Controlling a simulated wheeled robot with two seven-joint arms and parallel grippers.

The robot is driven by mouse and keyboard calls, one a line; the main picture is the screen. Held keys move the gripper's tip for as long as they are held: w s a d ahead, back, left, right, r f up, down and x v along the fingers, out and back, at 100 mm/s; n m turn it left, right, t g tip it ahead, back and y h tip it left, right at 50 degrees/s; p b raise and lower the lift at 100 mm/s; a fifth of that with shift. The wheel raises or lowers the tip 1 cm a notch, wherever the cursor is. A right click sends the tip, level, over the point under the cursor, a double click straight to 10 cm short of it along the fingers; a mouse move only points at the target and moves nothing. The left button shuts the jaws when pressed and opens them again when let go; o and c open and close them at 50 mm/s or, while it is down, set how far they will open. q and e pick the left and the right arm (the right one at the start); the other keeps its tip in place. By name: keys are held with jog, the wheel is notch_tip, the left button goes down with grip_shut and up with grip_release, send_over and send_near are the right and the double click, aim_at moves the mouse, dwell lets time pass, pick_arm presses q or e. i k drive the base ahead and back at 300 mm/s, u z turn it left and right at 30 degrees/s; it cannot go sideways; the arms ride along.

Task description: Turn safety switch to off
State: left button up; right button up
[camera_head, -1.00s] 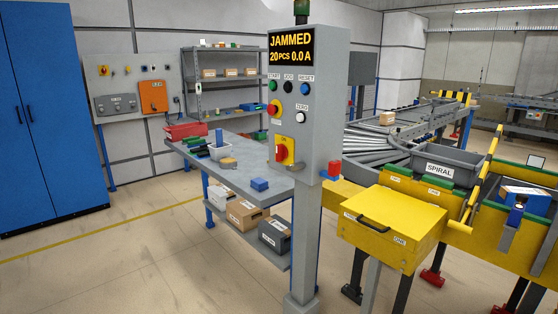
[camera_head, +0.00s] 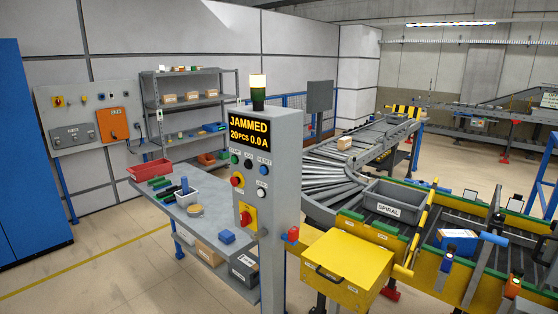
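A grey control post (camera_head: 275,175) stands in the middle of the head view. On its front is a yellow plate with a red rotary switch (camera_head: 246,217). The knob's exact angle and its lettering are too small to read. Above it the display (camera_head: 250,133) reads JAMMED, 20 PCS, 0.0 A. A red emergency button (camera_head: 237,181) and several small round buttons sit between display and switch. A second small red-and-yellow switch (camera_head: 58,101) is on the wall panel at the left. Neither of my grippers is in view.
A grey workbench (camera_head: 205,212) with boxes below stands left of the post. A yellow box with a handle (camera_head: 345,265) and the conveyor with a grey SPIRAL tote (camera_head: 390,208) lie to the right. Open floor (camera_head: 110,270) shows at the front left.

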aim_at(245, 218)
jog(key=z, duration=0.95)
jog(key=i, duration=2.25)
jog(key=u, duration=2.6)
